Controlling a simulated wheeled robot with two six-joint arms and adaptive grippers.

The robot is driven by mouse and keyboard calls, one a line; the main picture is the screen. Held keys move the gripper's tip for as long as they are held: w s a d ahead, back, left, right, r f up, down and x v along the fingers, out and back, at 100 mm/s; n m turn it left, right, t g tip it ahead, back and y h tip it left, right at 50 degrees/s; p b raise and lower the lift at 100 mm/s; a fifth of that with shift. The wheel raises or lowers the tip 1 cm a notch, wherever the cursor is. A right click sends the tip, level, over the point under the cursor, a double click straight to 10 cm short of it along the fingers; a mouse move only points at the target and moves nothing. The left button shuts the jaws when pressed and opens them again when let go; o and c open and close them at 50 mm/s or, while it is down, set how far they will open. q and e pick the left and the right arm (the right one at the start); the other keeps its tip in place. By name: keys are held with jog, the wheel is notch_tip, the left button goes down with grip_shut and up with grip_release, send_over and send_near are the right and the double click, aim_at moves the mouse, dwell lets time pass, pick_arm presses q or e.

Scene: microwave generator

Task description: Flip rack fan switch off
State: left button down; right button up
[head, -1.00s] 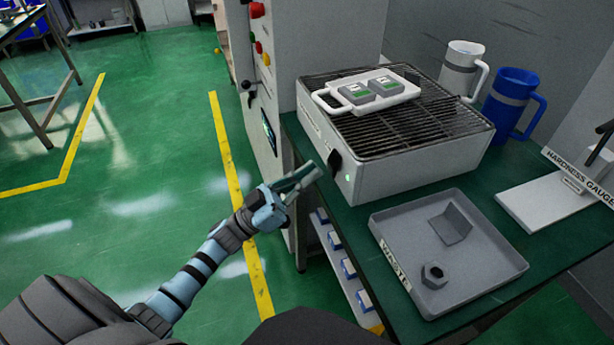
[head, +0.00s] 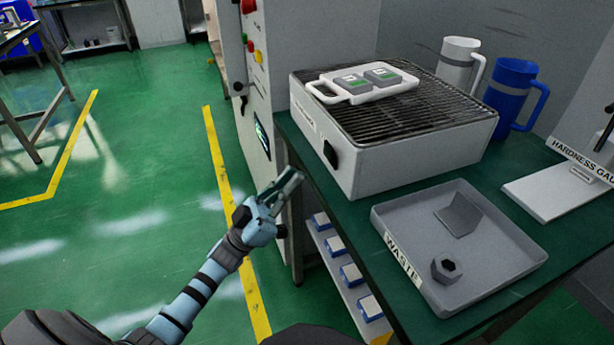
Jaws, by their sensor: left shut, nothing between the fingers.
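The rack fan unit (head: 400,165) is a white box with a dark wire grille on top, standing on the green bench. Its black switch (head: 330,157) is on the front face near the left corner and in plain view. No green light shows beside the switch. My left gripper (head: 294,177) is shut and empty, in front of the bench edge, to the left of and a little below the switch. It appears apart from the switch. My right gripper is not in view.
A white tray with two grey green-labelled blocks (head: 365,82) lies on the grille. A grey waste tray (head: 500,265) holds a nut and an angle piece. White (head: 457,62) and blue (head: 515,90) mugs stand behind. A cabinet (head: 285,50) with coloured buttons is at the left.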

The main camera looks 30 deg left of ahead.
pick_arm(q)
jog(key=w+f+b+v, duration=0.1)
jog(key=v, duration=0.8)
jog(key=shift+s+d+f+b, duration=0.2)
jog(key=shift+d+f+b, duration=0.05)
jog(key=shift+f+b, duration=0.1)
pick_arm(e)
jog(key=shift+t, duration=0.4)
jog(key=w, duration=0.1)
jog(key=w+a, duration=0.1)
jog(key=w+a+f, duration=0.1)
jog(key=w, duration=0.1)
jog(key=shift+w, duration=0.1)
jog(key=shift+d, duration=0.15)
